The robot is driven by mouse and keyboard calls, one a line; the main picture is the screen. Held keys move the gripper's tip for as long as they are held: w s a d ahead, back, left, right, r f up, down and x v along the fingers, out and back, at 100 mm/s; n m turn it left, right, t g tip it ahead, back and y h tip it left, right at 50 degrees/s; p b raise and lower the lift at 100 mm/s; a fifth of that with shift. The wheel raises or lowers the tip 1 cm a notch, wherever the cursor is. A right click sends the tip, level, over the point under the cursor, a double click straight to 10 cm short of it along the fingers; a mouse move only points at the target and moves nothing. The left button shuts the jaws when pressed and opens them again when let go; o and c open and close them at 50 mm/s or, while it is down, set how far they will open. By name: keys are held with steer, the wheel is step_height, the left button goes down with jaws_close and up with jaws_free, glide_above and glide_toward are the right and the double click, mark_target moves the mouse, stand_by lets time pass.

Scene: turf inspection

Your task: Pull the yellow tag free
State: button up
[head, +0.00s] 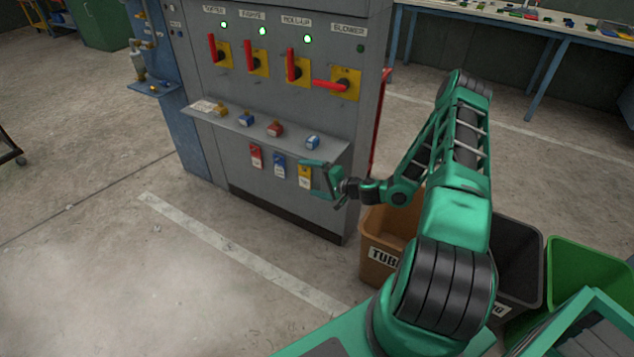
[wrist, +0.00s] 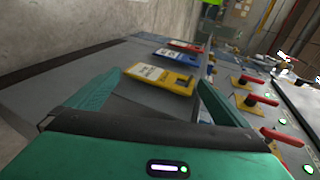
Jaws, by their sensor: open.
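The yellow tag (head: 305,177) hangs on the front of the grey cabinet, below its small shelf, at the right end of a row of tags. It has a white label, which shows in the wrist view (wrist: 160,77). My gripper (head: 317,179) is just right of the tag in the head view, open and empty. In the wrist view its two teal fingers (wrist: 159,84) stand on either side of the yellow tag, with the tag ahead between the tips. I cannot tell whether either finger touches it.
A blue tag (head: 279,165) and a red tag (head: 256,156) hang left of the yellow one. The shelf (head: 228,122) above carries several small padlock-like items. Red lever switches (head: 297,67) are higher up. A brown bin (head: 378,247) stands below my arm.

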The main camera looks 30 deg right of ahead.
mark_target(305, 183)
steer(key=shift+w+a+f, duration=0.1)
steer(key=shift+w, duration=0.1)
steer(key=c, duration=0.7)
steer(key=shift+r, duration=0.5)
steer(key=shift+s+a, duration=0.5)
steer(key=shift+a, duration=0.35)
steer(key=shift+s+a, duration=0.5)
steer(key=shift+a, duration=0.35)
steer(key=shift+s+a, duration=0.4)
steer(key=shift+a, duration=0.3)
steer(key=shift+s+a, duration=0.4)
steer(key=shift+a, duration=0.3)
steer(key=shift+s+a, duration=0.4)
steer(key=shift+a, duration=0.3)
